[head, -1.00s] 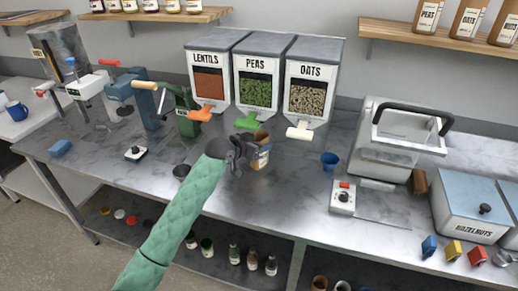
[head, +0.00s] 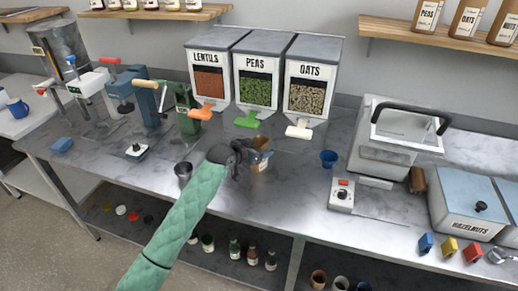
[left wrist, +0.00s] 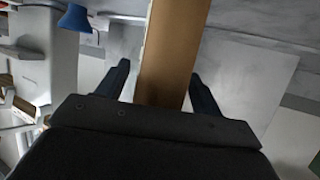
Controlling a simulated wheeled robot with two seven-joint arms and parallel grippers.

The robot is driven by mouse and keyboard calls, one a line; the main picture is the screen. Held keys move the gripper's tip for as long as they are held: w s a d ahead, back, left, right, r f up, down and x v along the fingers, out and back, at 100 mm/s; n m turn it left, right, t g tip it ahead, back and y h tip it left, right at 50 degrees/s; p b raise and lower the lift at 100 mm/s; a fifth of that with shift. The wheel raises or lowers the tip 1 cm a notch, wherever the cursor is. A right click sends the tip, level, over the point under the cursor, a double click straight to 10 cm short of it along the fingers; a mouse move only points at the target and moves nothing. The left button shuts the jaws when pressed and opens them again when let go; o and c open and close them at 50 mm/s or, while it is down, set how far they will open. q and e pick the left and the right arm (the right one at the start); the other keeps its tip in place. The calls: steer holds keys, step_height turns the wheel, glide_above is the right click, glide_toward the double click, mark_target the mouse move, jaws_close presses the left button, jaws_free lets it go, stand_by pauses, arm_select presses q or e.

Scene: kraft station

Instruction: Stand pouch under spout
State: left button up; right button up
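A brown pouch (head: 262,160) with a pale and blue label is on the counter, in front of the peas and oats dispensers and short of their spouts. My left gripper (head: 248,150) is at its left side. In the left wrist view the brown pouch (left wrist: 172,55) lies between the two fingers of my left gripper (left wrist: 162,82). A gap shows between the pouch and the left finger, so the gripper looks open around it. The spouts are orange under lentils (head: 203,112), green under peas (head: 247,120) and white under oats (head: 299,130). My right gripper is not in view.
A dark cup (head: 183,170) stands left of my left gripper. A blue cup (head: 329,158) and a small device with a red button (head: 342,195) are to the right. A green press (head: 187,108) stands left of the dispensers. Counter beneath the spouts is clear.

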arm_select(q)
steer(key=shift+r, duration=0.15)
steer(key=b+v, duration=0.3)
steer(key=v, duration=0.9)
steer(key=shift+b, duration=0.4)
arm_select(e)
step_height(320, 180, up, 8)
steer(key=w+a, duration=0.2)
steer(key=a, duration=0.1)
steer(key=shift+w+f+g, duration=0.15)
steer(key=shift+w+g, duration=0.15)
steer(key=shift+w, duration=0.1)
arm_select(q)
steer(key=shift+a, duration=0.1)
